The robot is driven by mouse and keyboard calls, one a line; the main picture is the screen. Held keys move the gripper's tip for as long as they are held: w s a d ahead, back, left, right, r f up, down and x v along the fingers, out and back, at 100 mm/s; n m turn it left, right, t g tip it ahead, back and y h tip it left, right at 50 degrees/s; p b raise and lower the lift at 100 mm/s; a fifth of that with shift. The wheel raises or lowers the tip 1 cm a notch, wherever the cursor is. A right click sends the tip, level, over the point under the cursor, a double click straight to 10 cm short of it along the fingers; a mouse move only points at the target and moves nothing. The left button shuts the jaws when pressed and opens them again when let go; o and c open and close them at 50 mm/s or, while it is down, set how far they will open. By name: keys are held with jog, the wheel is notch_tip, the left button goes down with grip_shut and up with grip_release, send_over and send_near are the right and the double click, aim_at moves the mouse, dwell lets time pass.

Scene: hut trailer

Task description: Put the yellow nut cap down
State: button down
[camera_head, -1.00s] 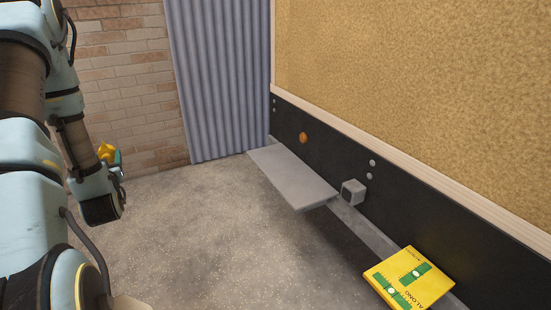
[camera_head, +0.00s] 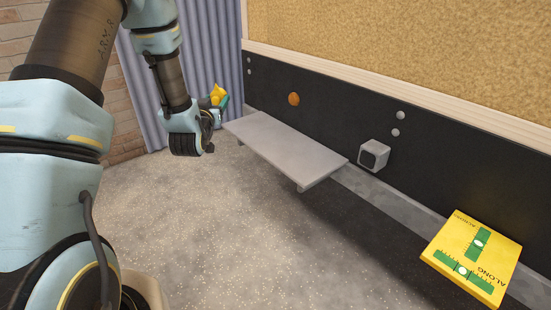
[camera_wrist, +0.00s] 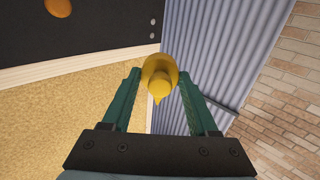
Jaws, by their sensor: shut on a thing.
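The yellow nut cap (camera_wrist: 160,78) is held between the green fingers of my gripper (camera_wrist: 160,88) in the wrist view. It has a round flange and a pointed tip. In the head view the yellow nut cap (camera_head: 217,95) shows above my gripper (camera_head: 218,103), near the left end of the grey step. My gripper is shut on it and holds it in the air. My arm hides part of the gripper in the head view.
The grey step (camera_head: 285,150) juts from the black wall panel and its top is bare. An orange disc (camera_head: 293,99) and a grey box (camera_head: 374,154) are on the panel. A yellow board (camera_head: 470,255) with green markings lies at lower right. A corrugated curtain (camera_head: 205,50) hangs behind.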

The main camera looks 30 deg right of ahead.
jog(key=s+d+f+m+g+h+b, duration=0.2)
jog(key=s+d+f+b, duration=0.25)
jog(key=d, duration=0.55)
jog(key=m+g+h+b, duration=0.3)
jog(key=b, duration=0.2)
send_over(297, 158)
notch_tip(297, 158, down, 7)
jog(key=shift+a+r, duration=0.1)
jog(key=shift+f+b, duration=0.35)
jog(key=shift+f, duration=1.85)
jog(key=shift+f, duration=0.15)
jog(key=shift+c, duration=0.8)
grip_release()
